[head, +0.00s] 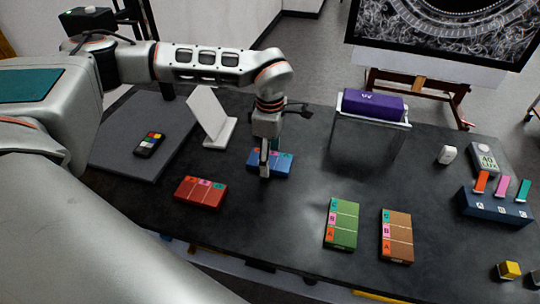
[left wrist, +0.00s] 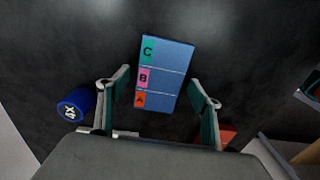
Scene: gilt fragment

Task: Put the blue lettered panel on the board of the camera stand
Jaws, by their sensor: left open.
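The blue lettered panel (head: 284,165) lies flat on the dark table, partly hidden behind my left gripper (head: 265,170) in the head view. In the left wrist view the panel (left wrist: 174,72) shows teal C, pink B and orange A tabs along one edge. My left gripper (left wrist: 160,80) is open above the panel, its fingers to either side of it; contact cannot be told. The grey board (head: 115,160) of the camera stand lies at the left of the table, with a small colour chart (head: 149,144) on it. My right gripper is not in view.
A white angled stand (head: 212,118) stands between board and panel. A red panel (head: 201,191) lies in front, green (head: 342,224) and brown (head: 396,236) panels to the right. A purple block (head: 373,104) rests on a clear stand. A blue 4X cylinder (left wrist: 75,104) lies near the gripper.

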